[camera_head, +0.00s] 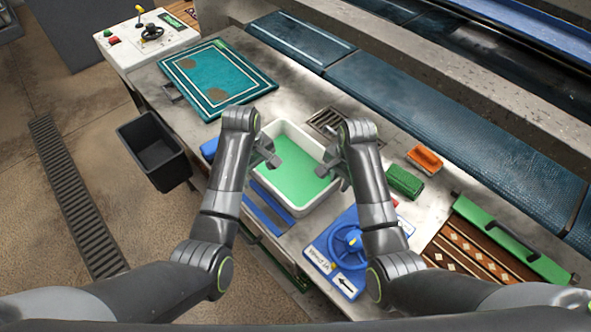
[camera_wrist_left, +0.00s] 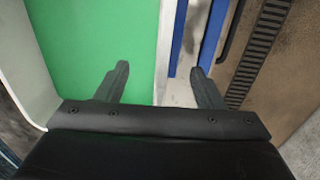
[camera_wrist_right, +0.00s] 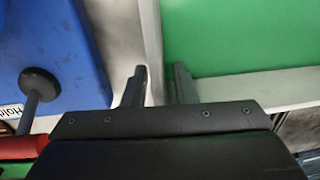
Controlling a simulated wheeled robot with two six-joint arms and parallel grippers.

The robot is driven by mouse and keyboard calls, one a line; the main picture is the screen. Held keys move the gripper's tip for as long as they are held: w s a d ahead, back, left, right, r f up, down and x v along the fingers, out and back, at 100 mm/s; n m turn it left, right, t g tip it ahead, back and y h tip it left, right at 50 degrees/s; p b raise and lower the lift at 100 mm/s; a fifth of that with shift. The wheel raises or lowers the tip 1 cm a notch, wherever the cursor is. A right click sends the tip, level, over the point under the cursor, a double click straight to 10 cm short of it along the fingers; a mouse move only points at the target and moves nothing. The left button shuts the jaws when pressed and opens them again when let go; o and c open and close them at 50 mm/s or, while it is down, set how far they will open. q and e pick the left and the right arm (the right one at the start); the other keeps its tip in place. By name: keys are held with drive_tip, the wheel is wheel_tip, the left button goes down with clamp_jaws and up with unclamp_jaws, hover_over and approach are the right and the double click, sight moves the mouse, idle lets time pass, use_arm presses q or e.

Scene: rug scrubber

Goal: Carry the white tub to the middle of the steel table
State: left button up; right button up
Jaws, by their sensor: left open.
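The white tub (camera_head: 305,209), with green liquid (camera_head: 297,182) inside, stands upright at the front edge of the steel table (camera_head: 292,92). My left gripper (camera_head: 267,158) is at the tub's left side. In the left wrist view its fingers (camera_wrist_left: 160,82) are wide apart, one on each side of the tub's wall, with gaps. My right gripper (camera_head: 338,172) is at the tub's right side. In the right wrist view its fingers (camera_wrist_right: 160,82) are close together with the tub's wall between them. The tub's underside is hidden.
A teal rug (camera_head: 220,75) lies at the table's back left. A drain grate (camera_head: 331,122) lies behind the tub. A green block (camera_head: 404,181), an orange brush (camera_head: 425,158) and a blue valve panel (camera_head: 345,250) are to the right. A black bin (camera_head: 153,150) hangs at the left.

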drive_tip(key=shift+o, duration=0.2)
drive_tip(key=o, duration=0.8)
drive_tip(key=shift+c, duration=0.2)
drive_tip(key=shift+r, duration=0.15)
